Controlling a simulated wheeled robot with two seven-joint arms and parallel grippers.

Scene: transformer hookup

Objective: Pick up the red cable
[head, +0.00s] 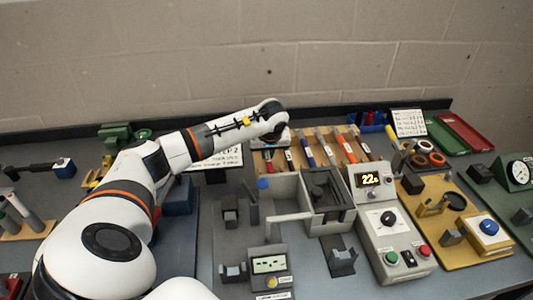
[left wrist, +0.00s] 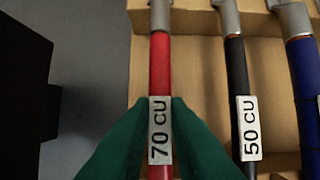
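The red cable (left wrist: 159,70) lies in a slot of the wooden rack (left wrist: 200,70), with a grey metal lug at its far end and a white label reading "70 CU". My left gripper (left wrist: 160,105) has its green fingers close against both sides of the cable at the label, and it looks shut on it. In the head view my left arm reaches over the left end of the rack (head: 262,168), and its wrist hides the fingers and most of the red cable. My right gripper is not in view.
Beside the red cable lie a black cable (left wrist: 237,90) labelled "50 CU" and a blue cable (left wrist: 303,80). A dark block (left wrist: 25,80) stands left of the rack. A grey control box (head: 390,235), a grey open-topped box (head: 328,215) and a red tray (head: 470,132) stand nearby.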

